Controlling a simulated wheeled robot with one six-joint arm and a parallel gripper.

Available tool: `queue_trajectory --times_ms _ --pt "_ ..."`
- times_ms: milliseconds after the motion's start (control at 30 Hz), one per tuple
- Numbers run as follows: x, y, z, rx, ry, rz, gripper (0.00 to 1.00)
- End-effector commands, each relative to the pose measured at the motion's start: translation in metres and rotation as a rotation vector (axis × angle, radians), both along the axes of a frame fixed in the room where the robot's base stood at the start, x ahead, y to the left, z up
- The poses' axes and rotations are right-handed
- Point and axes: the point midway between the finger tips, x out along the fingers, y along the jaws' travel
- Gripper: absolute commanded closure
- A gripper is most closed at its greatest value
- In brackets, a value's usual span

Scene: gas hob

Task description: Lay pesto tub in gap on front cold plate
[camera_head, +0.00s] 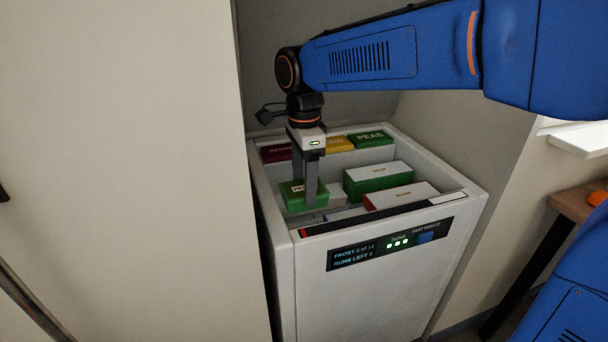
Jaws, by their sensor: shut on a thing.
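My gripper (304,196) reaches down into the front left of an open white chest freezer (462,198). Its jaws are shut on a small green tub (292,198) with a white label, which looks like the pesto tub. The label is partly hidden by a finger, so I cannot read it all. The tub sits below the rim level, close to the left wall. The front cold plate and the gap are mostly hidden by the tub, the fingers and the front rim. I cannot tell whether the tub touches the plate.
A green box with a white top (378,176) and a red one with a white top (401,195) lie right of the tub. Dark red (277,153), yellow (338,144) and green PEAS (370,139) packs line the back. The front panel (390,246) has a lit display.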

Motion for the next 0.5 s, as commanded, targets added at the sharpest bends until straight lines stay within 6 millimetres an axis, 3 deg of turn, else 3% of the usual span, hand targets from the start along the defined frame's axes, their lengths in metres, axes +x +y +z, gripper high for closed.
queue_trajectory --times_ms 500 --pt "0.0 0.0 -0.033 0.0 0.001 0.0 0.69"
